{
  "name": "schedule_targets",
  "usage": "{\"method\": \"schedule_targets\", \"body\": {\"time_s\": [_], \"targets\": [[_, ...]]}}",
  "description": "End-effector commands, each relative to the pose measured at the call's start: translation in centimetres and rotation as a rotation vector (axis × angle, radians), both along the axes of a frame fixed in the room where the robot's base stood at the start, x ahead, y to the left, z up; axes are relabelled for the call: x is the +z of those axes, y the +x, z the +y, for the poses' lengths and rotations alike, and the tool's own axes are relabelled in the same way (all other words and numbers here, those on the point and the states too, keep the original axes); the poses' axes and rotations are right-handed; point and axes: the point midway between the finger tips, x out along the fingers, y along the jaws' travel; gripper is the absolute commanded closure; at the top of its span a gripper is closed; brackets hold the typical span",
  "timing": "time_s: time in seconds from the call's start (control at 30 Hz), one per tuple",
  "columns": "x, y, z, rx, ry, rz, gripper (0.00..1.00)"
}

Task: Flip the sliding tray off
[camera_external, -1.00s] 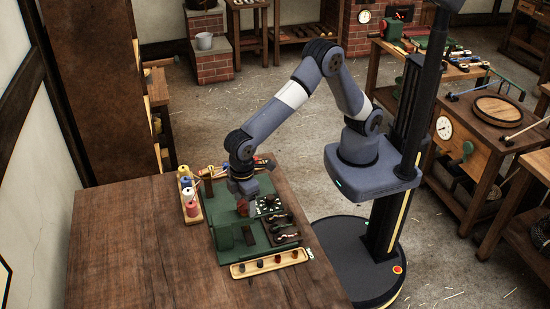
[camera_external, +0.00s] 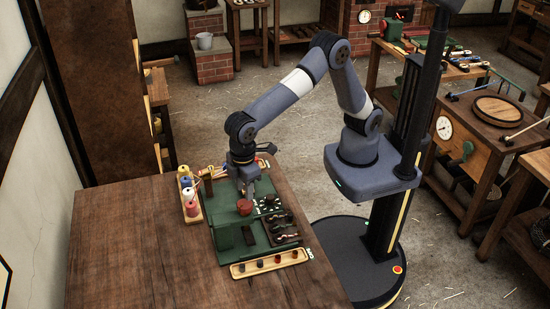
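A green bench device (camera_external: 216,228) lies on the wooden table. A red round knob-like part (camera_external: 244,207) stands up near its middle. My gripper (camera_external: 248,193) points down just above and behind the red part and looks apart from it. Its fingers are too small to show whether they are open or shut. A dark shallow tray (camera_external: 283,238) with several small pieces sits at the right of the device. A long pale wooden tray (camera_external: 268,264) with several small coloured pieces lies at the front edge. I cannot tell which of these is the sliding tray.
A wooden rack with several thread spools (camera_external: 189,196) stands at the left of the device. A raised green block (camera_external: 225,236) is at the device's front left. The wooden table (camera_external: 140,240) is clear at left and front. A dark cabinet (camera_external: 100,90) stands behind.

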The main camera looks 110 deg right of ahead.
Motion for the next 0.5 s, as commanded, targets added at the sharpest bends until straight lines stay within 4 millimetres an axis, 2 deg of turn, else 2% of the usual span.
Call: {"method": "schedule_targets", "body": {"time_s": [0.03, 0.2, 0.43, 0.5], "targets": [[-1.0, -2.0, 1.4, 0.100, -0.031, 0.010, 0.67], [-1.1, -7.3, 4.1, 0.452, -0.146, 0.012, 0.81], [-1.1, -14.6, 6.0, 0.953, -0.325, 0.023, 1.00], [-1.0, -16.6, 6.2, 1.103, -0.384, 0.025, 1.00]]}}
